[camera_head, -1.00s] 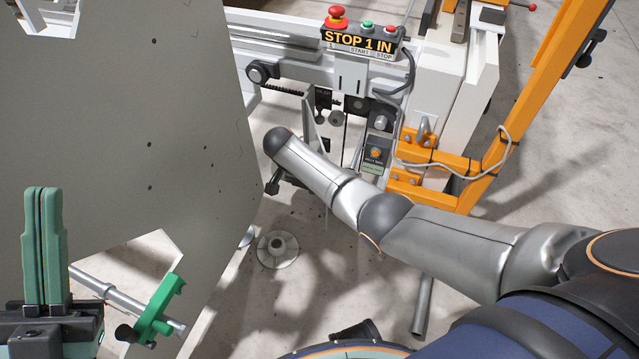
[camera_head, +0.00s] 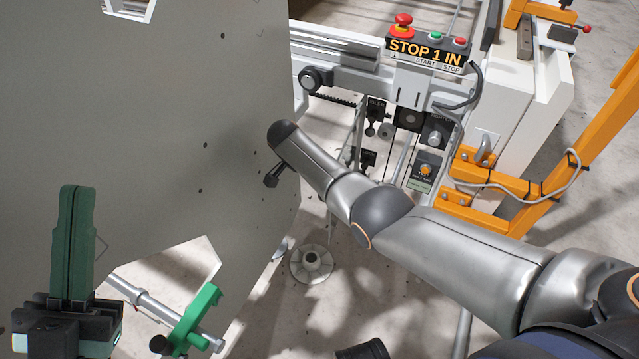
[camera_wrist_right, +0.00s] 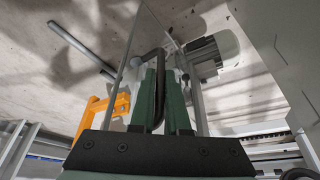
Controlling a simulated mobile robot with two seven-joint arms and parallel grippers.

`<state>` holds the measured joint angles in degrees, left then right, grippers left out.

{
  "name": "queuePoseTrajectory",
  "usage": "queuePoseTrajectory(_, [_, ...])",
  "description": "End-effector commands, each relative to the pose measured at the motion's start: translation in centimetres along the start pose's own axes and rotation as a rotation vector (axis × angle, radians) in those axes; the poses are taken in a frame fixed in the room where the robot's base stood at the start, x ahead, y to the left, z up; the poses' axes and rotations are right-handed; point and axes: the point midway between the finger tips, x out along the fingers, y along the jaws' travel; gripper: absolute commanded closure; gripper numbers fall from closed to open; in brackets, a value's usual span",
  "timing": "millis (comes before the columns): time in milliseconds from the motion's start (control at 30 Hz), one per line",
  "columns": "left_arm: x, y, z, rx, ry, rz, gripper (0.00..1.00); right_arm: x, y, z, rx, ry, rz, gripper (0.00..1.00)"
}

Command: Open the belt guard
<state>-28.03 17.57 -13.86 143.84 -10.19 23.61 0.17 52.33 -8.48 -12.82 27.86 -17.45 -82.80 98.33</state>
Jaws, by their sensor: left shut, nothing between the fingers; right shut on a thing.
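A dark bent handle (camera_wrist_right: 152,56) lies between the green fingers of my right gripper (camera_wrist_right: 163,78) in the right wrist view. The gripper is shut on it. A thin pale panel (camera_head: 358,132), which seems to be the belt guard, stands edge-on below the rail in the head view. My right forearm hides its lower part and the right gripper there. Where the handle joins the panel is unclear. My left gripper (camera_head: 78,190) is shut and empty, upright at the lower left, well apart from the guard.
A large grey plate (camera_head: 160,120) fills the left. A control box (camera_head: 427,50) with a red stop button stands above the mechanism. An orange frame (camera_head: 535,195) with a loose cable is at right. A green clamp (camera_head: 197,310) sits on a silver rod beside my left gripper.

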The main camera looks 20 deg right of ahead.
Motion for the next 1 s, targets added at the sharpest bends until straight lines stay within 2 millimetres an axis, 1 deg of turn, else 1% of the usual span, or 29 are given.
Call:
queuePoseTrajectory(433, [-0.01, 0.06, -0.02, 0.001, 0.001, 0.003, 1.0, 0.06, -0.04, -0.18, 0.0, 0.002, -0.001, 1.0])
queuePoseTrajectory(467, [-0.01, 0.06, -0.02, 0.001, 0.002, 0.003, 1.0, 0.05, -0.04, -0.18, 0.0, 0.003, -0.001, 0.83])
queuePoseTrajectory(700, [-0.01, 0.05, -0.03, 0.002, 0.002, 0.003, 1.0, 0.02, -0.05, -0.13, 0.0, 0.002, -0.001, 0.56])
queuePoseTrajectory(900, [0.0, 0.04, -0.04, 0.002, 0.003, 0.003, 1.0, 0.0, -0.05, -0.1, 0.0, 0.001, -0.001, 0.56])
queuePoseTrajectory(1000, [0.19, -0.04, -0.22, 0.003, 0.003, 0.003, 1.0, -0.38, -0.07, -0.12, 0.0, 0.001, -0.002, 0.56])
